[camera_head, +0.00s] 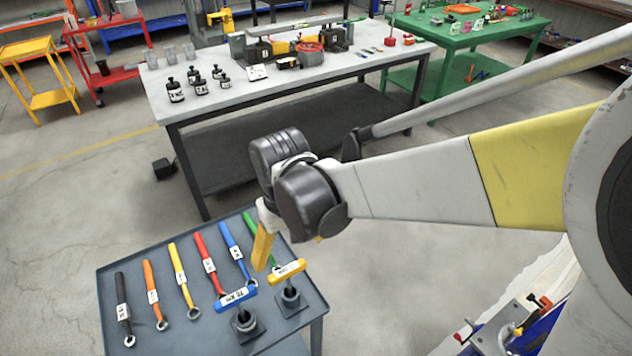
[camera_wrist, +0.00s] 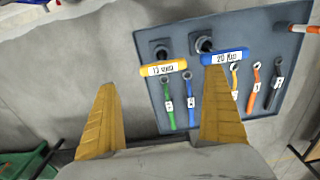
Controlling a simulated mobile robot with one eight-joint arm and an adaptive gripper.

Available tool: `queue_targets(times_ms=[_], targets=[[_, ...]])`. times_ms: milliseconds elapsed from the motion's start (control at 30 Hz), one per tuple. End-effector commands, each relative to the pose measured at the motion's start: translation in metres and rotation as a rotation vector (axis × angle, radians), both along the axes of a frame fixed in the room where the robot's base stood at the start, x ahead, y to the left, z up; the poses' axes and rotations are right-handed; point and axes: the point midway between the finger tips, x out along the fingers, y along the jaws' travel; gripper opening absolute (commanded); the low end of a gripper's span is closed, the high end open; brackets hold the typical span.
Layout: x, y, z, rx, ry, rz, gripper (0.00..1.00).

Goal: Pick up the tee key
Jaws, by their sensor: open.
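Two tee keys stand upright in dark square blocks on a grey tray table (camera_head: 180,335). One has a yellow crossbar handle (camera_head: 287,270) with a white label; the other has a blue crossbar handle (camera_head: 236,298), also labelled. In the wrist view the yellow handle (camera_wrist: 163,69) lies between my finger lines, beyond the tips, and the blue handle (camera_wrist: 225,57) is by the right fingertip. My gripper (camera_head: 262,245) has yellow fingers and is above the table's far right part, near the yellow handle. In the wrist view my gripper (camera_wrist: 161,80) is open and empty.
Several ring-ended wrenches, including a black one (camera_head: 123,309) and a red one (camera_head: 209,262), lie beside the tee keys. A large workbench (camera_head: 330,85) with bottles and a vise stands behind. A green table (camera_head: 470,40) is at back right.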

Motion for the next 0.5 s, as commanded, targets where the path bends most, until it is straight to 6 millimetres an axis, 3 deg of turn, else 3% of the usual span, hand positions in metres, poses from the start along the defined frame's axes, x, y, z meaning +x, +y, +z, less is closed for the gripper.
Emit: queue_targets(times_ms=[133,333,500], targets=[[-0.003,0.012,-0.012,-0.015,0.024,0.025,1.0],[-0.002,0.013,-0.048,-0.015,0.025,0.024,1.0],[-0.002,0.012,-0.063,-0.015,0.024,0.024,1.0]])
